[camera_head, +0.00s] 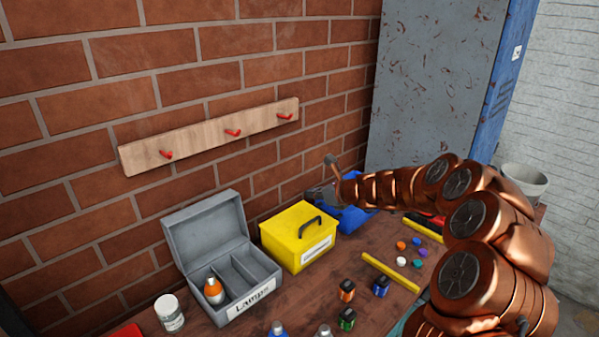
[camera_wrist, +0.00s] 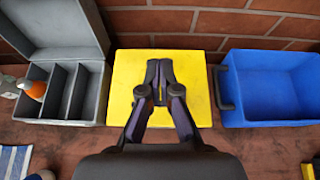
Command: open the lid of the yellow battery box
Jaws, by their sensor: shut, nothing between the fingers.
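The yellow battery box (camera_head: 280,222) stands on the bench with its lid down, a dark handle (camera_head: 310,226) and a white label on its front. In the wrist view the flat yellow lid of the box (camera_wrist: 128,80) lies under my gripper (camera_wrist: 159,66). The fingers are together and empty, over the middle of the lid. In the head view my gripper (camera_head: 322,194) is above and behind the right side of the box. The fingers hide part of the lid in the wrist view, and I cannot tell whether they touch it.
Left of the box is an open grey lamps box (camera_head: 178,240) holding an orange-and-white item (camera_head: 213,291). Right is a blue bin (camera_wrist: 272,85), close beside. A brick wall stands behind.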

